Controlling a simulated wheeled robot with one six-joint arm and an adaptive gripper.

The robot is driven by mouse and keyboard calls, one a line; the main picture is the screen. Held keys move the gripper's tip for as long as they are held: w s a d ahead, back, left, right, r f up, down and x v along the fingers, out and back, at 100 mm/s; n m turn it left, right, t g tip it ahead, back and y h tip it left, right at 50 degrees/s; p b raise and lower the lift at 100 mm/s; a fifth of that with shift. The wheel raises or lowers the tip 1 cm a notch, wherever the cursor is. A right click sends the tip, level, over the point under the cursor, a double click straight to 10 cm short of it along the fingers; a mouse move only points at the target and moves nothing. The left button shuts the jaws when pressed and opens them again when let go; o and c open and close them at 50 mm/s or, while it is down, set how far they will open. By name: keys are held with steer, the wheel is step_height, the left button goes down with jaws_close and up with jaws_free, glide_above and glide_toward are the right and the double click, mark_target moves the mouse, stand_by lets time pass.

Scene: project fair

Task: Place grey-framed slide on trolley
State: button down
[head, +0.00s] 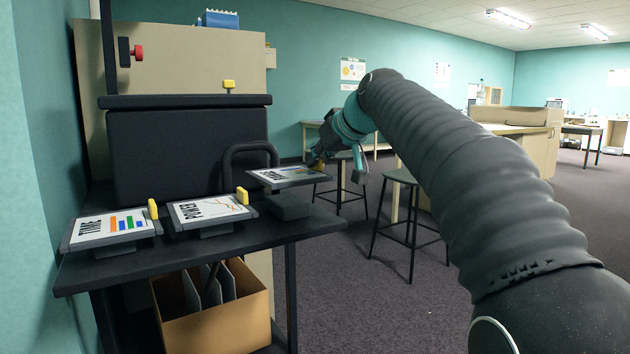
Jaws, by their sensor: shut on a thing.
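A grey-framed slide (285,175) with a white face, dark lettering and a coloured graphic is at the right end of a black trolley-like stand (190,258). My gripper (318,164) is shut on the slide's far right side, by a yellow tab. The slide looks roughly level, just above a dark grey block (290,207) on the stand's top; I cannot tell whether they touch. My gripper's fingers are small and partly hidden behind the slide.
Two more grey-framed slides with yellow tabs, a "TIME" slide (110,226) and a "POWER" slide (207,211), rest on the top to the left. A black handle (250,150) rises behind. A cardboard box (215,315) sits below. Stools (410,180) stand at right.

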mark_target(321, 172)
steer(key=shift+w+a+f, duration=0.1)
steer(key=shift+a, duration=0.15)
steer(key=shift+f, duration=0.35)
steer(key=shift+f+b, duration=0.8)
steer(key=shift+f, duration=0.85)
steer(key=shift+f, duration=0.2)
steer(key=c, duration=1.2)
jaws_free()
steer(key=shift+c, duration=0.2)
